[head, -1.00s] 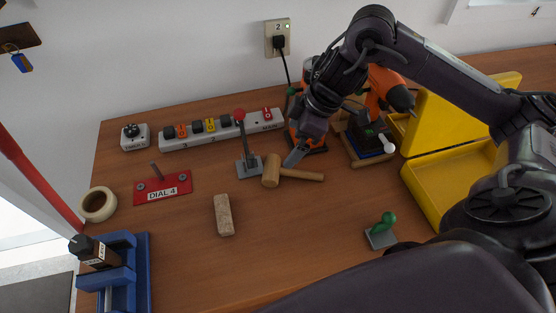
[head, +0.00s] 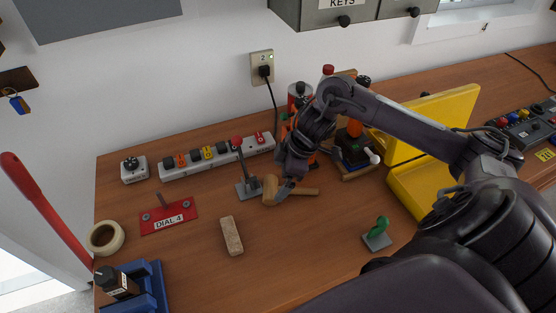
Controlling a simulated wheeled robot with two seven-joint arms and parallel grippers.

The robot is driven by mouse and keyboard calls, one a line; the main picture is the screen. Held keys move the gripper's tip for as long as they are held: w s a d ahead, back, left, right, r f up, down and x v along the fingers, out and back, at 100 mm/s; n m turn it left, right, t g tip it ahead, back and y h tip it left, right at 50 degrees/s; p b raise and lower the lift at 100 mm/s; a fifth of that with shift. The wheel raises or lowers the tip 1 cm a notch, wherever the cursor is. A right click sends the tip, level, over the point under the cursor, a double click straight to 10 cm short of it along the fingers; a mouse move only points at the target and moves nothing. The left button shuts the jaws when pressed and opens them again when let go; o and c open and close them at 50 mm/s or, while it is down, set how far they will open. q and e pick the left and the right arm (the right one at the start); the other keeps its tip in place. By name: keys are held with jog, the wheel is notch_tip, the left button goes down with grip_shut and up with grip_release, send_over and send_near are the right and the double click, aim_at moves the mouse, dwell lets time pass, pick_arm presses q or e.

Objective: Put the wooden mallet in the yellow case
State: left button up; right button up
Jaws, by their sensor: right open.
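The wooden mallet (head: 300,192) lies on the bench, its head to the left and its handle pointing right. My right gripper (head: 283,194) is open, with its fingertips at the mallet, close to where head and handle meet. I cannot tell whether they touch it. The yellow case (head: 406,188) stands open at the right, its lid (head: 440,115) raised at the back. My right arm hides part of the case. My left gripper is not in view.
A lever on a grey base (head: 248,186) stands just left of the mallet. A power strip (head: 218,157) lies behind. A wooden block (head: 231,236) and a green-handled switch (head: 377,235) are in front. A drill and charger (head: 354,150) stand behind my arm.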

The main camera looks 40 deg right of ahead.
aim_at(275, 186)
jog(key=p+x, duration=0.1)
jog(key=x, duration=0.3)
jog(key=shift+s+a+f+p, duration=0.15)
jog(key=shift+s+f+p, duration=0.1)
jog(key=shift+p, duration=0.1)
jog(key=shift+w+f, duration=0.15)
jog(key=shift+f, duration=0.2)
jog(key=shift+c, duration=0.2)
jog(key=c, duration=1.2)
jog(key=shift+o, duration=0.2)
jog(key=shift+r, duration=0.1)
